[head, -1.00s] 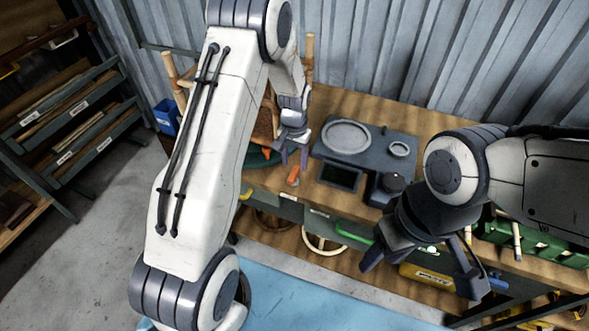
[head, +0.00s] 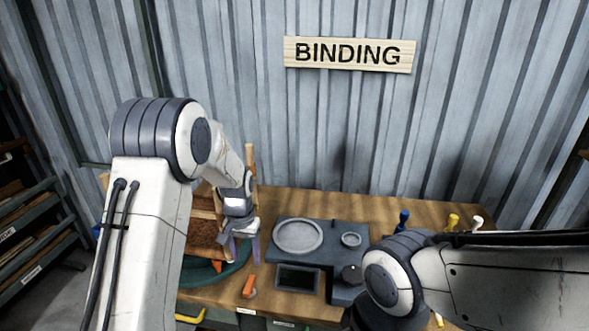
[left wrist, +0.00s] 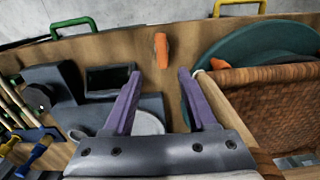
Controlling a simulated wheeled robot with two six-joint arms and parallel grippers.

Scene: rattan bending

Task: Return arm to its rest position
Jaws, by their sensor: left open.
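My left gripper (head: 240,248) hangs over the workbench (head: 440,212), between a brown woven rattan piece (head: 202,238) and a dark grey unit with a round plate (head: 297,237). In the left wrist view its two purple fingers (left wrist: 158,82) are wide apart with nothing between them. An orange-handled tool (head: 249,285) lies on the bench beyond the fingertips, and it also shows in the left wrist view (left wrist: 161,50). My right arm (head: 400,280) reaches in from the right edge; its gripper is not visible.
A green round base (head: 214,274) lies by the rattan piece. Blue (head: 403,218) and yellow (head: 452,221) handled tools stand at the back right. A corrugated wall with a BINDING sign (head: 348,54) rises behind the bench. Shelves (head: 35,235) stand at left.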

